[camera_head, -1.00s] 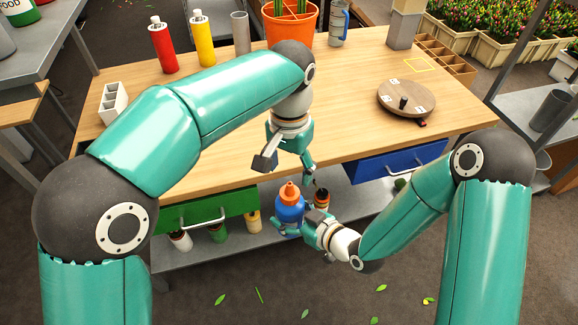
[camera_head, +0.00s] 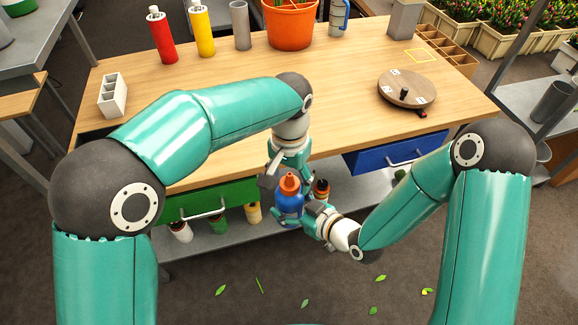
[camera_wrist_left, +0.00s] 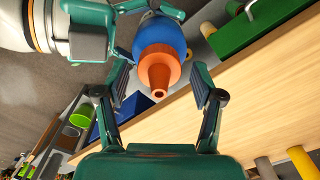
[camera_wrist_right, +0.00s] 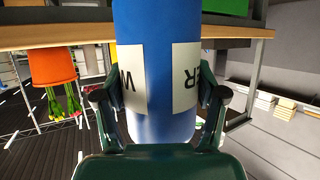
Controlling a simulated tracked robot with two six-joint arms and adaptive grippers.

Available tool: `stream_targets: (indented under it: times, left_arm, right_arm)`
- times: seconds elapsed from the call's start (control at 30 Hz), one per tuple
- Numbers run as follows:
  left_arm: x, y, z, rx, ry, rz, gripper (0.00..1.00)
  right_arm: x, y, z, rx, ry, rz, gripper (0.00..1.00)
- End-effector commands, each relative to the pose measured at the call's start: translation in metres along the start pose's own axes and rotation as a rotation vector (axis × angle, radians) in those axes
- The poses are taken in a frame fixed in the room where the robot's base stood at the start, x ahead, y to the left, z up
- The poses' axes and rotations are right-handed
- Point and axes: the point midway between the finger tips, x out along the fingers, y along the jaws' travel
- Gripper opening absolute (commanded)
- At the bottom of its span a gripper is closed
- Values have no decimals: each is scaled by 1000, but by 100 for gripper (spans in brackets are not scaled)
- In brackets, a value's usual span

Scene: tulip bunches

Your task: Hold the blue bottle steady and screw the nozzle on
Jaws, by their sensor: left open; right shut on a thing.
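The blue bottle (camera_head: 290,205) is upright in front of the table's front edge, with the orange nozzle (camera_head: 289,184) on its top. My right gripper (camera_wrist_right: 160,105) is shut around the bottle's body, over its white label. My left gripper (camera_head: 284,178) is open close to the nozzle. In the left wrist view the nozzle (camera_wrist_left: 159,72) points toward the camera between the two spread fingers (camera_wrist_left: 160,95), which do not touch it. Whether the nozzle sits fully tight on the bottle cannot be told.
The wooden table (camera_head: 330,110) has a free middle. A red bottle (camera_head: 162,38), a yellow bottle (camera_head: 201,32) and an orange pot (camera_head: 290,25) stand at its back. A round turntable (camera_head: 407,89) is at the right. A green drawer (camera_head: 225,199) and shelf bottles are close by.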

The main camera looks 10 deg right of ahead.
Motion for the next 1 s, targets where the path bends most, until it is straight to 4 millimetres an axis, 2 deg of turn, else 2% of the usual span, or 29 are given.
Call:
stream_targets:
  times: [0.13, 0.43, 0.8, 0.97, 1.0]
  left_arm:
    - [9, 0, 0, 0, -1, 0, 68]
    - [10, 0, 0, 0, 0, 0, 66]
    - [9, 0, 0, 0, 0, 0, 4]
    - [9, 0, 0, 0, 0, 0, 4]
    - [9, 0, 0, 0, 0, 0, 51]
  right_arm:
    - [0, 0, -1, -1, 2, 1, 0]
    - [0, 0, -1, -1, 2, 1, 0]
    - [0, 0, -1, -1, 2, 1, 0]
    - [0, 0, -1, -1, 2, 1, 0]
    - [0, 0, -1, -1, 2, 1, 0]
